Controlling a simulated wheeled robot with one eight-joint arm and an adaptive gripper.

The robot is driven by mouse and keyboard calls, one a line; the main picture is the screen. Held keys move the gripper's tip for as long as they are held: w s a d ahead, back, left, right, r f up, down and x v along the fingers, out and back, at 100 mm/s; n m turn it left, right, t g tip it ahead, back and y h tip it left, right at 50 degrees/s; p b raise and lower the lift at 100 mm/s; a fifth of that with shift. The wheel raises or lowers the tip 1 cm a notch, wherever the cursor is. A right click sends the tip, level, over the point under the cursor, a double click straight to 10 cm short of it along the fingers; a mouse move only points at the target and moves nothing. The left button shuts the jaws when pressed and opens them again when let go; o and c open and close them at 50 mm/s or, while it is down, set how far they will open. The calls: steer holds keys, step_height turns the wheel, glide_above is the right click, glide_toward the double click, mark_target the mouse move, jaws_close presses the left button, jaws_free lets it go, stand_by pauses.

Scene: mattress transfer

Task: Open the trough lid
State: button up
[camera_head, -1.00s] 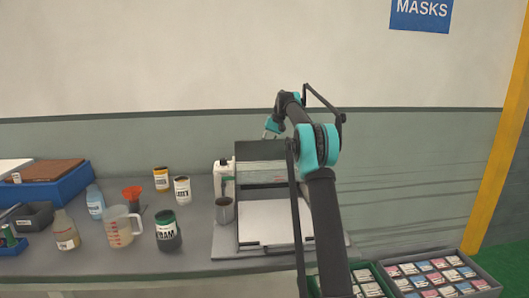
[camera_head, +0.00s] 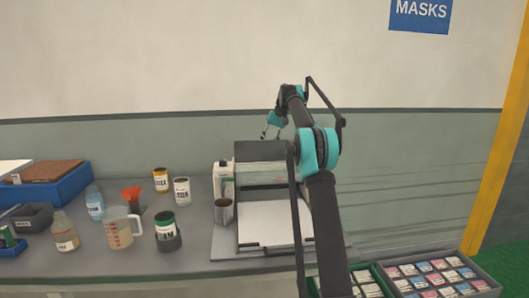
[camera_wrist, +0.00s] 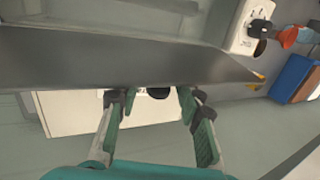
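The trough machine stands on the bench in the head view. Its dark top panel (camera_head: 262,150), which looks like the trough lid, lies above a pale front tray (camera_head: 275,217). My gripper (camera_head: 270,133) is above and behind this panel, with its fingers pointing down and spread. In the wrist view a broad grey panel (camera_wrist: 100,62) crosses the picture. My gripper (camera_wrist: 156,94) is open at its lower edge. A small dark knob (camera_wrist: 158,92) shows between the fingertips, apart from both. I cannot tell whether the fingertips touch the panel.
Several bottles, a measuring jug (camera_head: 120,228) and a blue tray (camera_head: 62,187) fill the left of the bench. Crates of labelled packets (camera_head: 436,276) are at the lower right. The wall is close behind the machine.

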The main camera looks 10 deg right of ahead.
steer(key=shift+v, duration=2)
steer(key=shift+r, duration=0.1)
